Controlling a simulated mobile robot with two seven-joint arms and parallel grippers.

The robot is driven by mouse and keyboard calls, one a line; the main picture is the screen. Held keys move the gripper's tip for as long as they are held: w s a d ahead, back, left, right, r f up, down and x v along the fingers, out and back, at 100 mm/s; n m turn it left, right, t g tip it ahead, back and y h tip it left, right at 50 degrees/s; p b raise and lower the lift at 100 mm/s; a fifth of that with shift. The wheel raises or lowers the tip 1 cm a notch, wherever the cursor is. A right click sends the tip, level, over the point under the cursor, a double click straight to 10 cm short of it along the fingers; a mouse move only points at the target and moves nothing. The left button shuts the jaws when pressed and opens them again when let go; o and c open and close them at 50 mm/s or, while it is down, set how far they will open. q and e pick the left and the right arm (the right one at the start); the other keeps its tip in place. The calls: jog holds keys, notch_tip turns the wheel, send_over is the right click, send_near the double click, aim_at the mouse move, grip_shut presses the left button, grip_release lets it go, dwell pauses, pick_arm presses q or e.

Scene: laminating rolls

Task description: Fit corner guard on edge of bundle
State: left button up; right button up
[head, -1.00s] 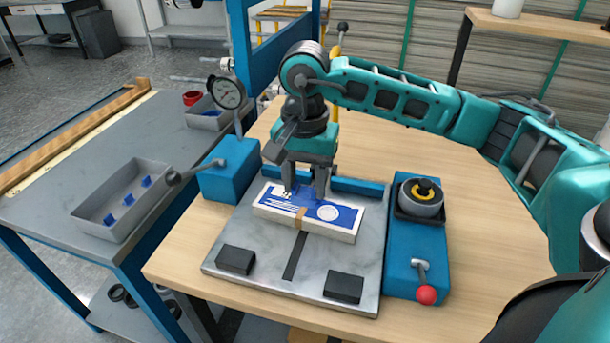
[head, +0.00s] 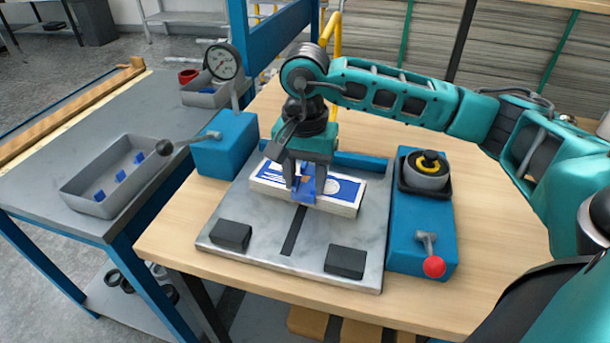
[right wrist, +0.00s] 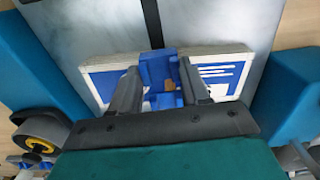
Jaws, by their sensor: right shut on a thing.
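The bundle (head: 345,194) is a flat white block with a blue and white printed top, lying on the grey metal plate (head: 215,243). A brown band crosses its middle. My right gripper (head: 305,190) points down over the bundle's middle and is shut on a blue corner guard (right wrist: 158,72). In the right wrist view the guard sits between the fingers at the bundle's long edge, over the band. Whether it is fully seated on the edge, I cannot tell. My left gripper is out of view.
Two black blocks (head: 231,236) lie at the plate's front. A grey tray (head: 75,203) with several blue guards is on the side table.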

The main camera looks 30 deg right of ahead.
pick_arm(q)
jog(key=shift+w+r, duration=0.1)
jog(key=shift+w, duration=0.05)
pick_arm(e)
jog(key=o, duration=0.8)
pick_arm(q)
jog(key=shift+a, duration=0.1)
pick_arm(e)
jog(key=shift+r, duration=0.1)
jog(key=shift+r, duration=0.3)
pick_arm(q)
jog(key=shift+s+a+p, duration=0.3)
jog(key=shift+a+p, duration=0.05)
jog(key=shift+p, duration=0.45)
pick_arm(e)
notch_tip(320, 180, up, 12)
jog(key=shift+r, duration=0.15)
